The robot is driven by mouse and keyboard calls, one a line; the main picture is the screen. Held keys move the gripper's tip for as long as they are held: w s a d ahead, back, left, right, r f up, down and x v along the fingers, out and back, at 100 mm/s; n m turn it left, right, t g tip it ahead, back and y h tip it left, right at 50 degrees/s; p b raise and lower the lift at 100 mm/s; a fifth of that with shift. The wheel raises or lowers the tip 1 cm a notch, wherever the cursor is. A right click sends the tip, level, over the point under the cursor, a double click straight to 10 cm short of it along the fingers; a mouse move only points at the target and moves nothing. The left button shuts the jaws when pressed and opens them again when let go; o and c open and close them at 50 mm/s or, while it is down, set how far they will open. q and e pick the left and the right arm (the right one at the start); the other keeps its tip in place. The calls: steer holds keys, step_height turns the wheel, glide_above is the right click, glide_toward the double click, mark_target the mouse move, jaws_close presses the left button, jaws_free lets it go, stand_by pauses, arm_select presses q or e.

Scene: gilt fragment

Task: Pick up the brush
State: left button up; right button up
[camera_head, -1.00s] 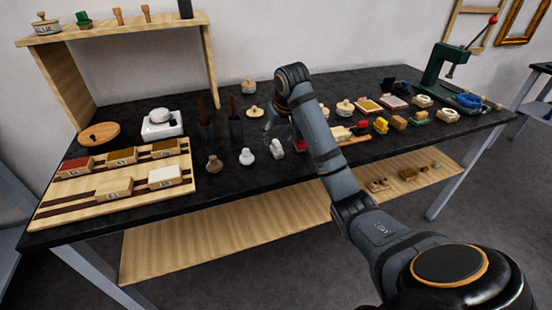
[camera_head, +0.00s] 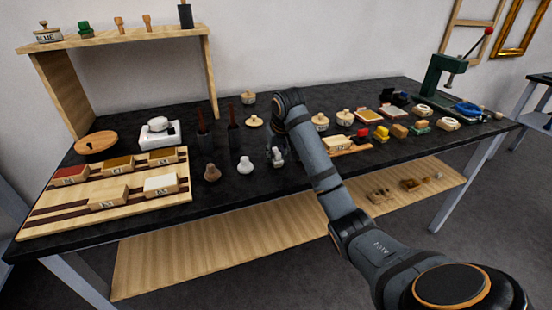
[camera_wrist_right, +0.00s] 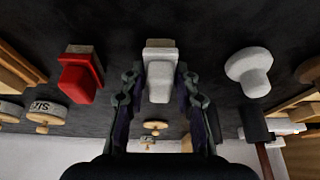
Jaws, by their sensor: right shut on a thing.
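My right gripper (camera_head: 277,153) is over the front middle of the black table. In the right wrist view its two fingers (camera_wrist_right: 159,88) are shut on a white block-shaped piece (camera_wrist_right: 160,72) with a wider, tan-edged base. That piece shows only in part in the head view (camera_head: 279,162), and I cannot tell if it is clear of the tabletop. I cannot tell for certain that it is the brush. My left gripper is out of view.
A red block (camera_wrist_right: 79,75) is close on the other side. A wooden rack (camera_head: 75,210) with labelled blocks lies at the left. A green press (camera_head: 440,83) stands far right.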

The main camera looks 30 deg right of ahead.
mark_target(275, 149)
steer(key=shift+c, duration=1.1)
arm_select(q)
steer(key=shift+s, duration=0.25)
arm_select(e)
jaws_close()
steer(key=shift+r, duration=0.55)
step_height(275, 149, up, 3)
steer(key=shift+s+r+p, duration=0.15)
steer(key=shift+p, duration=0.8)
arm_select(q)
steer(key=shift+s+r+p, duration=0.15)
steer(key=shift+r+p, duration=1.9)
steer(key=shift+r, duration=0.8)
arm_select(e)
steer(key=s+r, duration=0.8)
steer(key=s, duration=0.5)
steer(key=shift+s+d+r, duration=0.25)
steer(key=shift+s+r, duration=0.05)
steer(key=shift+s, duration=0.1)
